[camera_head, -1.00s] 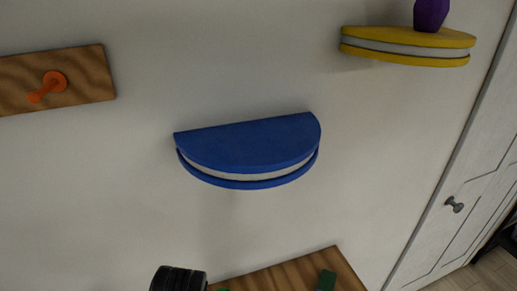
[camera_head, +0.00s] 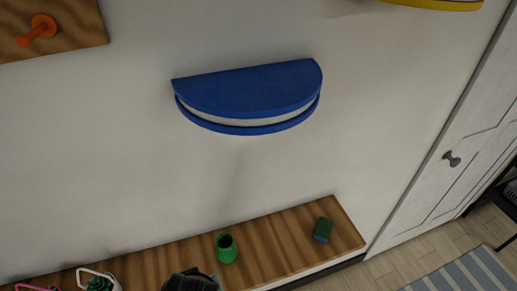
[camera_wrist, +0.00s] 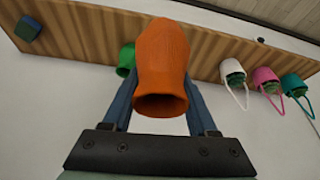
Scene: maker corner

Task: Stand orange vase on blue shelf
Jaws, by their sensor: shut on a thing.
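The orange vase (camera_wrist: 161,65) is between the two fingers of my gripper (camera_wrist: 160,100) in the wrist view, with its open mouth facing the camera. My gripper is shut on it. In the head view only a dark part of my arm shows at the bottom edge; the vase and fingers are not seen there. The blue shelf (camera_head: 248,90) is a half-round, two-layer shelf on the white wall, and its top is empty.
Below is a wooden bench (camera_head: 283,250) with a green cup (camera_head: 226,248) and a green-blue block (camera_head: 322,230). White, pink (camera_wrist: 266,80) and teal pots with handles stand along it. A yellow shelf (camera_head: 440,4) is at the top right.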

